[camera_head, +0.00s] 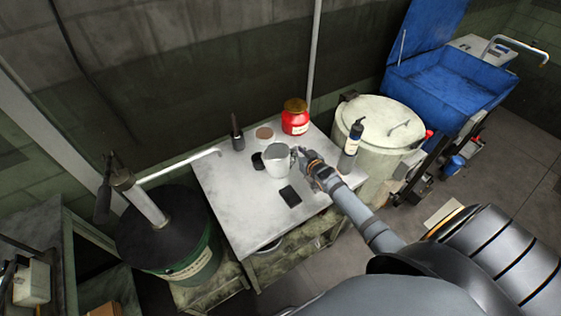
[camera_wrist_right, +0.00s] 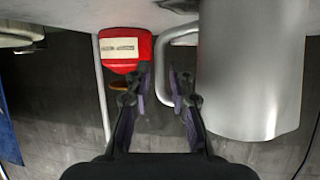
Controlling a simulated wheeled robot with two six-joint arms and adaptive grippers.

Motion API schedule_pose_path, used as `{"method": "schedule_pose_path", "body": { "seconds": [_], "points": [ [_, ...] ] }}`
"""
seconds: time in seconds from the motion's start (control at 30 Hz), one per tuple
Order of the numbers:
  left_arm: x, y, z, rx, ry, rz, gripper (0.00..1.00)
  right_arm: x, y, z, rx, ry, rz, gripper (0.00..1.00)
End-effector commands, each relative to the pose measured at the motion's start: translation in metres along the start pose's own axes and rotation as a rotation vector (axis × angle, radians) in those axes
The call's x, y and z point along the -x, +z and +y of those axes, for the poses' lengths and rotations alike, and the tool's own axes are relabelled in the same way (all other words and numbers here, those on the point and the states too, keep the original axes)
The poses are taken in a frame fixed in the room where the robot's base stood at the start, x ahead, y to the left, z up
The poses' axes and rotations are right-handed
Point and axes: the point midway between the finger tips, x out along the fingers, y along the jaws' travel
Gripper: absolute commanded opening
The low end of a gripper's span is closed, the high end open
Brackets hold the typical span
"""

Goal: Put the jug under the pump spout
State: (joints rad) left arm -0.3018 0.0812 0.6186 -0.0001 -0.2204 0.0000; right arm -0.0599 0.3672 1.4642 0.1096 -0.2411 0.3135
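The grey metal jug (camera_head: 277,161) stands upright on the table, its handle toward my right gripper (camera_head: 300,156). In the right wrist view the jug (camera_wrist_right: 250,70) fills the right side. Its handle (camera_wrist_right: 162,58) lies between the open fingers of my gripper (camera_wrist_right: 162,80), with gaps visible on both sides. The hand pump (camera_head: 148,203) stands on a dark green drum (camera_head: 192,262) at the left. Its thin spout (camera_head: 180,165) reaches right, its tip over the table's left rear edge. My left gripper is not in view.
On the metal table (camera_head: 233,203) are a red jar (camera_head: 295,121), a dark bottle (camera_head: 352,140), a black tool (camera_head: 237,135), a small black cup (camera_head: 258,161), a brown disc (camera_head: 265,133) and a black flat block (camera_head: 290,196). The table's left part is clear. A pale bin (camera_head: 380,125) stands right.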

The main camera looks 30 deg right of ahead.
Motion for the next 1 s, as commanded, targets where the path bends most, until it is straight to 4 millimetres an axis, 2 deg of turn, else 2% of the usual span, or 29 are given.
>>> {"method": "schedule_pose_path", "body": {
  "seconds": [0.23, 0.4, 0.87, 1.0],
  "points": [
    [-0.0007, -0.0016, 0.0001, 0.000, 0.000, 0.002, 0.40, -0.0036, 0.0006, -0.0002, 0.001, 0.000, -0.001, 0.21],
    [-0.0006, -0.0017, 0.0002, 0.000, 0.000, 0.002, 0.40, -0.0035, 0.0005, -0.0001, 0.001, 0.000, -0.001, 0.00],
    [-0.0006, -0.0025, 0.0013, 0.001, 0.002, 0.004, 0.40, -0.0033, 0.0002, -0.0001, 0.000, 0.000, 0.000, 0.00],
    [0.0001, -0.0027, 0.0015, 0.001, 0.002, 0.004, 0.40, -0.0015, -0.0052, -0.0001, 0.002, 0.000, 0.001, 0.00]
  ]
}}
